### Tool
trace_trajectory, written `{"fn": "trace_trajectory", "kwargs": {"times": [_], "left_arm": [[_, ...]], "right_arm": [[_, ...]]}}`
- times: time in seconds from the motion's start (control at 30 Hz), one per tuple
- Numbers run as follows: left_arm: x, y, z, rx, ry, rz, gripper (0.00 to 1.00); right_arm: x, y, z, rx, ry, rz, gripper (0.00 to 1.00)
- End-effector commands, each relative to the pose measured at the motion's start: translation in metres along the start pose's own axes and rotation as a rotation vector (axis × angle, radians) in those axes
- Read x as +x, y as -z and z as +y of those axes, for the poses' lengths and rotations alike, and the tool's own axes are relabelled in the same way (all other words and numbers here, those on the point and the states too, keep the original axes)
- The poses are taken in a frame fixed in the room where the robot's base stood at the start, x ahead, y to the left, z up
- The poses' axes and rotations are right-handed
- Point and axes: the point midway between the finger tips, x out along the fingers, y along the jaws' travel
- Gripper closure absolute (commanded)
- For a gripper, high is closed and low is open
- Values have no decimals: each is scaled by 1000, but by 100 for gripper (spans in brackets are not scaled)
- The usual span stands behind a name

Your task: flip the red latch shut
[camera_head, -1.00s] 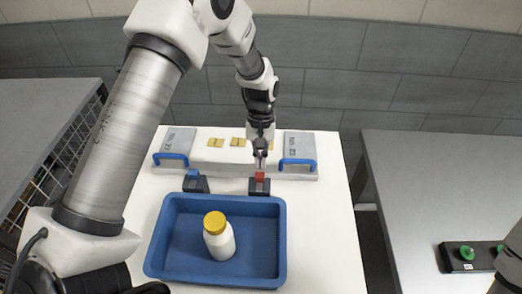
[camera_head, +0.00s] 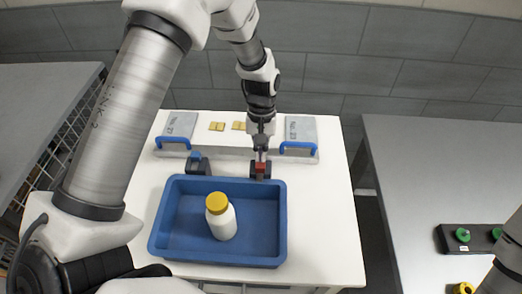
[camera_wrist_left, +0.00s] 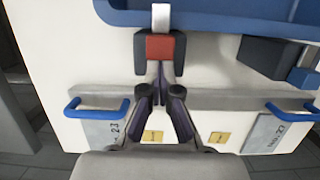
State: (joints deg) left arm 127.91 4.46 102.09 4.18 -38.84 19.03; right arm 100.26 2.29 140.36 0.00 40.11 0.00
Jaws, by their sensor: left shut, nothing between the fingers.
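The red latch (camera_head: 260,166) sits on a small dark base on the white table, just behind the blue tray. In the left wrist view the red latch (camera_wrist_left: 160,47) shows as a red block with a light grey piece beyond it. My left gripper (camera_head: 261,155) is shut and empty, pointing down at the latch from behind. In the left wrist view its fingertips (camera_wrist_left: 160,72) meet at the latch's near edge; I cannot tell whether they touch it. The fingers partly hide the latch in the head view. My right gripper is not in view.
The blue tray (camera_head: 165,225) holds a white bottle (camera_head: 223,224) with a yellow cap. A blue latch (camera_head: 197,157) stands left of the red one. Grey plates with blue handles (camera_head: 298,146) lie behind. A side table (camera_head: 420,180) at right carries a green-button box (camera_head: 455,238).

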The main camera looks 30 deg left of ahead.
Motion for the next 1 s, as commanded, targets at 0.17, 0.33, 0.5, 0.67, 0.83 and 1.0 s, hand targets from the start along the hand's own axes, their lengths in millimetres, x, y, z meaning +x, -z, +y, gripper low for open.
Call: {"fn": "trace_trajectory", "kwargs": {"times": [0.17,0.33,0.5,0.67,0.83,1.0], "left_arm": [[-6,0,0,0,1,-3,100],[-36,1,0,-1,-2,0,100],[-78,4,0,0,-2,1,100],[-107,4,1,0,-2,-1,100],[-119,4,0,0,0,-3,100],[-119,4,0,0,0,-3,100]], "right_arm": [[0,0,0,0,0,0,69],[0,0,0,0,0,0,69],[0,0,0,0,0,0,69],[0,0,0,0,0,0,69],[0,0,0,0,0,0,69],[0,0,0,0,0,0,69]]}}
